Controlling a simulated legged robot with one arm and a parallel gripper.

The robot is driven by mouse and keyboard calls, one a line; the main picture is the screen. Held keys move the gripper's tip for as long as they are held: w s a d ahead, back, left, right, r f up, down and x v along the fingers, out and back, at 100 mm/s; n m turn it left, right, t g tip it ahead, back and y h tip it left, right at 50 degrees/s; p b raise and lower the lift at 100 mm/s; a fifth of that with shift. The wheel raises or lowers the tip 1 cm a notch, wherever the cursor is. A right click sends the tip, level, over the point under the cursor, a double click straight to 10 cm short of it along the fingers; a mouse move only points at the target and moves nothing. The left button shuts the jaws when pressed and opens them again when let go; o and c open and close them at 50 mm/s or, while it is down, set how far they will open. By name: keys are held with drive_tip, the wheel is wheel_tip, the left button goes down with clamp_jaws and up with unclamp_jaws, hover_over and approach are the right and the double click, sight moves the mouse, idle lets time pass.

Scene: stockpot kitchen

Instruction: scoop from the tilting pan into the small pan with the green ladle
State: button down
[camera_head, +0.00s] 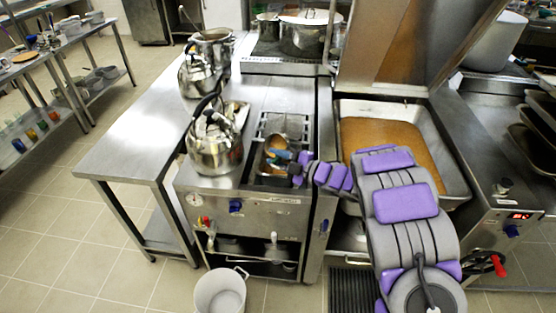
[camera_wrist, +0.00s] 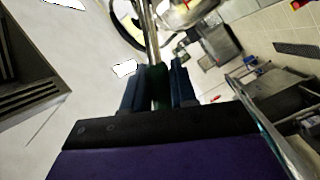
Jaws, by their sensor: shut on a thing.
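The tilting pan (camera_head: 446,152) stands open at the right, with an orange-brown food layer (camera_head: 412,140) inside. The small pan (camera_head: 263,163) sits on the burner at the middle of the head view, beside the kettle; my gripper partly covers it. My gripper (camera_head: 291,160) is right at the small pan's right side. In the wrist view my gripper (camera_wrist: 160,88) is shut on the green ladle (camera_wrist: 160,92), whose green handle shows between the fingers and whose metal shaft runs up the picture.
A metal kettle (camera_head: 215,148) stands close to the left of the small pan. More pots (camera_head: 212,45) and a lidded stockpot (camera_head: 308,38) stand behind. A white bucket (camera_head: 221,292) is on the floor in front. The left steel table (camera_head: 130,140) has clear space.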

drive_tip(key=shift+s+a+f+n+b, duration=0.1)
drive_tip(key=shift+s+f+n+b, duration=0.15)
drive_tip(key=shift+f+b, duration=0.4)
drive_tip(key=shift+s+a+f+n+b, duration=0.25)
drive_tip(key=shift+s+f+n, duration=0.45)
drive_tip(key=shift+f+n, duration=1.15)
drive_tip(key=shift+s+a+f+n, duration=0.35)
drive_tip(key=shift+s+f+n, duration=0.3)
drive_tip(key=shift+f+n, duration=1.2)
drive_tip(key=shift+s+a+f+n+b, duration=0.25)
drive_tip(key=shift+s+f+n, duration=0.75)
drive_tip(key=shift+f, duration=1.4)
drive_tip(key=shift+w+n, duration=0.25)
drive_tip(key=shift+n, duration=0.1)
drive_tip(key=shift+r, duration=0.1)
